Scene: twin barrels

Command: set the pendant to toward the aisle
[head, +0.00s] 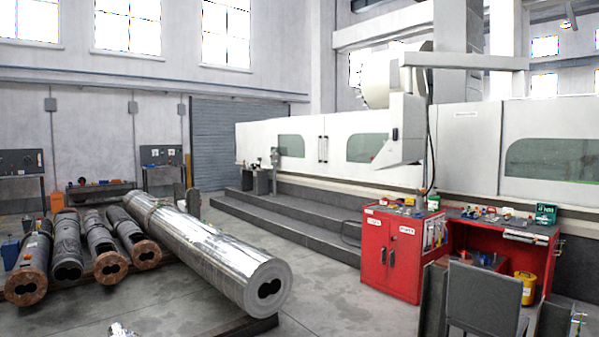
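The pendant (403,130) is a pale box with a dark side grip, hanging from a horizontal overhead arm (465,61) in front of the long white machine. It is tilted, and its broad pale side faces left in the picture. I cannot make out a screen or buttons on it. A small shiny metal piece (122,329) shows at the bottom edge, left of centre; it may be part of my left gripper, but its fingers cannot be made out. I see no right gripper. Nothing of mine touches the pendant.
A red tool cabinet and bench (405,255) stand below the pendant, with a dark chair (484,300) in front. Grey steps (300,215) run along the machine (470,150). A long shiny cylinder (215,250) and several dark barrels lie at left. Open floor (325,285) lies between.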

